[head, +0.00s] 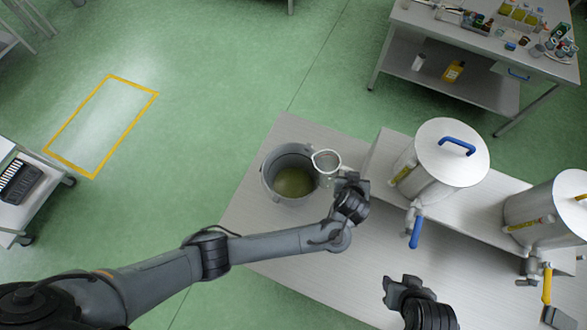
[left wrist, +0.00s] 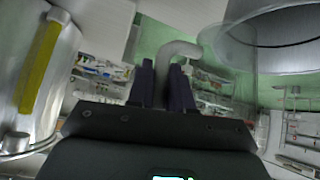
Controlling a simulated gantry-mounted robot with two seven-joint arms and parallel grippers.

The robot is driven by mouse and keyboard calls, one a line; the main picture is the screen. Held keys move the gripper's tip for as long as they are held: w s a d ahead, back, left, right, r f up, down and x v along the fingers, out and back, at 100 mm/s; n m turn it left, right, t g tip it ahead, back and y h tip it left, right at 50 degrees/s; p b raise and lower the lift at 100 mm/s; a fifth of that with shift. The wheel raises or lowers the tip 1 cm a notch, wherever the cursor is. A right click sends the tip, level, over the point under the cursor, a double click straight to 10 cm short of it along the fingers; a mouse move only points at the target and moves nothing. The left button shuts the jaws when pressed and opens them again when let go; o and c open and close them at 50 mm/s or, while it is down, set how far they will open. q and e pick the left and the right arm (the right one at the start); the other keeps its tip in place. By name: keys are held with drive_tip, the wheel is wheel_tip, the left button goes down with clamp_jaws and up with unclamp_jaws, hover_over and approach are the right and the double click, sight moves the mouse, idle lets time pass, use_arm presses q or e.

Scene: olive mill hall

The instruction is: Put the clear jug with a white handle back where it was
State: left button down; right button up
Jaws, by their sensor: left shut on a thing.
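The clear jug (head: 326,162) is in the air at the right rim of a grey bucket (head: 268,182) in the head view. The bucket holds yellow-green liquid and stands on the steel table. My left gripper (head: 342,180) is just right of the jug and is shut on its white handle. In the left wrist view the white handle (left wrist: 180,49) runs between the two dark fingers (left wrist: 162,85), and the see-through jug wall (left wrist: 230,70) shows to the right. My right gripper (head: 393,287) hangs over the table's front part, away from the jug; its finger gap is unclear.
A steel tank (head: 438,165) with a blue lid handle and a blue tap lever stands on a raised shelf (head: 378,165) to the right. A second tank (head: 545,215) has a yellow lever. The steel tabletop (head: 262,228) in front of the bucket is bare.

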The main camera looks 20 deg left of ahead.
use_arm(q)
drive_tip(key=shift+d+f+m+y, duration=0.3)
drive_tip(key=shift+f+y, duration=0.3)
drive_tip(key=shift+f, duration=0.15)
